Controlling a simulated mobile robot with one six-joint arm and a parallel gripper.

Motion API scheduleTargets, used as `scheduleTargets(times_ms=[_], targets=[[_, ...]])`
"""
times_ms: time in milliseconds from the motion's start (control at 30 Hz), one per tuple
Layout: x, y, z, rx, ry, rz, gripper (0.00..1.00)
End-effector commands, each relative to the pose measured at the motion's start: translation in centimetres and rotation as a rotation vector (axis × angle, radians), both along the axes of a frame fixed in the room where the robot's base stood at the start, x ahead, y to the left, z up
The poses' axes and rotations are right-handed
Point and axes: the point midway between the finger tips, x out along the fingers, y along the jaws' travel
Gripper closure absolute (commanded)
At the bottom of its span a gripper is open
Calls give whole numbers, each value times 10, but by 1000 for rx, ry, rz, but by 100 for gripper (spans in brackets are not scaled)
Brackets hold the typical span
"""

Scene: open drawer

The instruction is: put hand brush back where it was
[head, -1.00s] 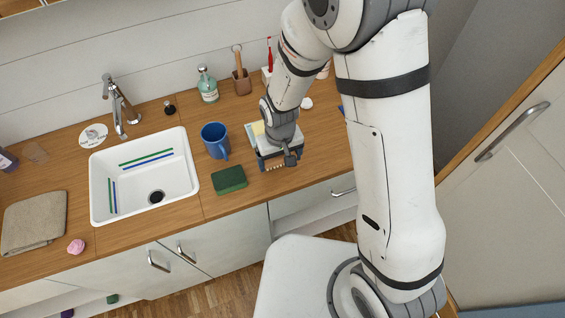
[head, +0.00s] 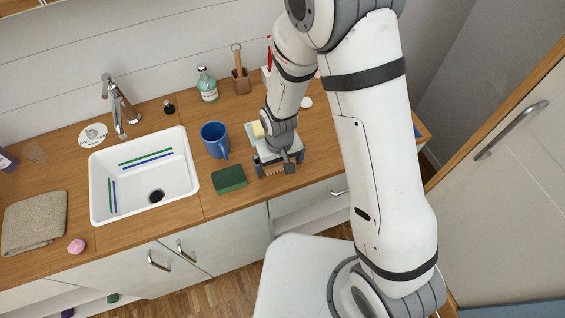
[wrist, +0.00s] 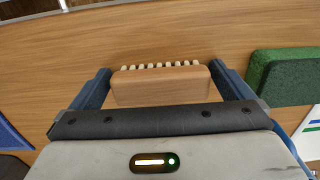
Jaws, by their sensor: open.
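The hand brush (wrist: 160,86) has a light wooden body and a row of pale bristles. In the wrist view it lies on the wooden counter between the two blue fingers of my gripper (wrist: 160,78). The fingers are open, one at each end of the brush; I cannot tell whether they touch it. In the head view my gripper (head: 279,167) is low over the counter's front part, right of the green sponge.
The green sponge (head: 229,179) lies close to the left of my gripper, with a blue mug (head: 214,139) behind it. A white sink (head: 100,205) is further left. A yellow sponge (head: 257,130) is partly hidden behind my wrist. The counter's front edge is near.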

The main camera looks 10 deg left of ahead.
Motion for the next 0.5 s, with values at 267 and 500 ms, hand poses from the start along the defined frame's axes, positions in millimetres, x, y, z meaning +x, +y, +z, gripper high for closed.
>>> scheduleTargets(times_ms=[267,500], targets=[[1,1,12,2,-3,1,0],[1,1,51,4,-5,1,0]])
